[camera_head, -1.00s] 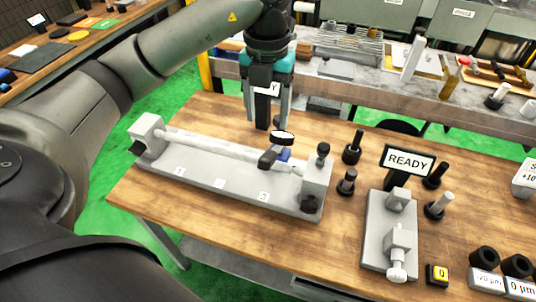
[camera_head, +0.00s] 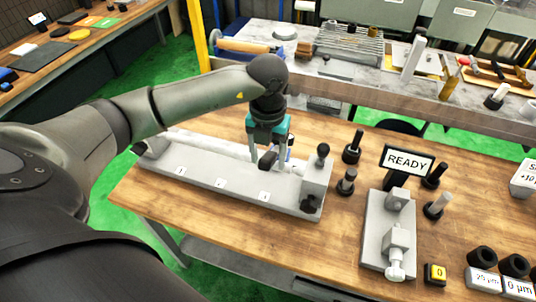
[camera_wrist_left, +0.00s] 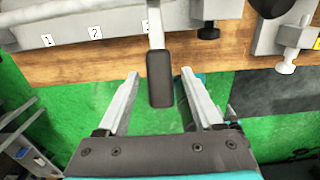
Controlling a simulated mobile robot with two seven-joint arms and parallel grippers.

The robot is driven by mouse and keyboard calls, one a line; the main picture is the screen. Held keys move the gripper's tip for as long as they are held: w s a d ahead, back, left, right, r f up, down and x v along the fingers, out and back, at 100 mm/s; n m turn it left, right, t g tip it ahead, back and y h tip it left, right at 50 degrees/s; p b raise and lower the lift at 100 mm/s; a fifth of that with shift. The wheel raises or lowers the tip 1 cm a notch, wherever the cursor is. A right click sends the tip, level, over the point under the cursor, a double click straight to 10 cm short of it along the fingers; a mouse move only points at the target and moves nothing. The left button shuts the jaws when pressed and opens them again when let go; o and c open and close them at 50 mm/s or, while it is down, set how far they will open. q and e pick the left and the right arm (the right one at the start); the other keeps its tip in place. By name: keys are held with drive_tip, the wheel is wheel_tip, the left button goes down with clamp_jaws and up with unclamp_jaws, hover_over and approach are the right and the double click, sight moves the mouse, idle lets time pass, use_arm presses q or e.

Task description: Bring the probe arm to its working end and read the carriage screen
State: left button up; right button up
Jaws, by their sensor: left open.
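The long grey fixture (camera_head: 225,192) lies on the wooden table with numbered labels along its front. The probe arm's dark handle (camera_head: 266,160) points toward the front, near label 3; it also shows in the left wrist view (camera_wrist_left: 160,80), on a pale stem. My left gripper (camera_head: 268,158) is open, its fingers on either side of the handle; the wrist view shows gaps on both sides. The blue carriage part (camera_head: 289,154) is mostly hidden behind my gripper, and the carriage screen is hidden too. My right gripper is not in view.
A READY screen (camera_head: 407,161) stands behind a smaller grey fixture (camera_head: 388,235) on the right. Black and grey pegs (camera_head: 352,147) stand between the fixtures. A black knob (camera_head: 322,150) rises at the long fixture's right end.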

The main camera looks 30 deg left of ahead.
use_arm(q)
clamp_jaws()
idle(0.3)
idle(1.0)
